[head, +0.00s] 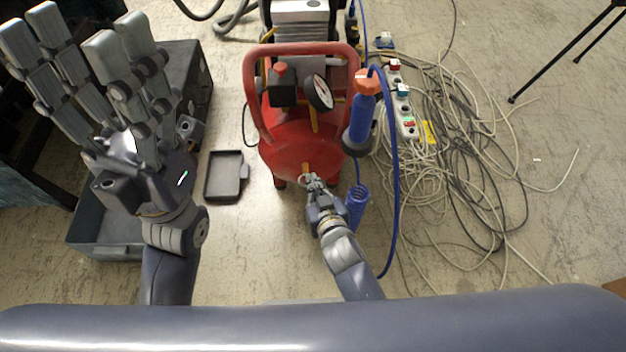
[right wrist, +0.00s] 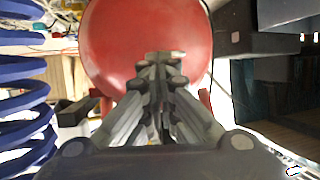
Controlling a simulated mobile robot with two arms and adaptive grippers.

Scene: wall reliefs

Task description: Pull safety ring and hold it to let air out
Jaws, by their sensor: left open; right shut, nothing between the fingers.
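The red air compressor (head: 290,150) stands upright on the floor at the middle of the head view, and its red tank (right wrist: 110,40) fills the upper middle of the right wrist view. I cannot make out the safety ring. A small yellowish fitting (head: 305,168) shows low on the tank's near side, just beyond my right fingertips. My right gripper (head: 312,180) is at the tank's near face, its fingers (right wrist: 163,58) shut together with nothing between them. Whether they touch the tank is unclear. My left gripper (head: 78,50) is raised at the left, open and empty.
A blue coiled hose (head: 357,205) hangs close to the right of my right gripper and shows in the wrist view (right wrist: 22,100). A black tray (head: 224,178) lies left of the compressor. Loose cables (head: 470,150) and a power strip (head: 405,115) cover the floor at right.

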